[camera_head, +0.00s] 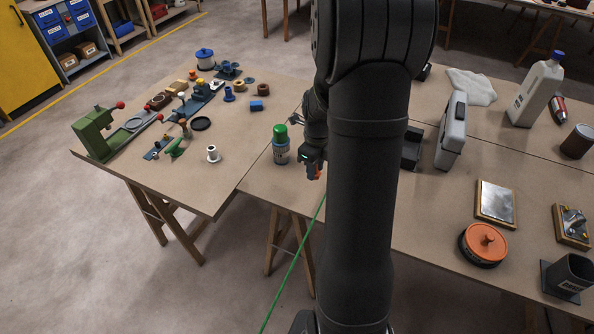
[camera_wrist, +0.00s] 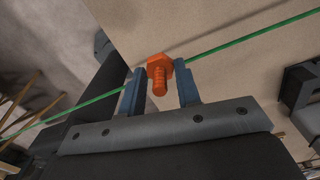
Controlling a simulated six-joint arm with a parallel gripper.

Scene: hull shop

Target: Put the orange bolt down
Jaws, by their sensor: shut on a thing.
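The orange bolt (camera_wrist: 159,75) shows in the wrist view, its wide head between the fingertips and its threaded shaft pointing toward the camera. My gripper (camera_wrist: 160,78) is shut on the bolt head, one blue-grey finger on each side. In the head view my gripper (camera_head: 313,172) is near the front edge of the table, just right of a green-capped bottle, and a bit of the orange bolt (camera_head: 317,174) shows at its tip. My arm hides part of the table there. I cannot tell the height of the bolt above the table.
The green-capped bottle (camera_head: 281,146) stands close to the gripper. A green line (camera_head: 293,262) runs up from the floor near it. A green vise-like tool (camera_head: 93,135) and several small parts lie on the left table. An orange-lidded round tin (camera_head: 483,244) stands at right.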

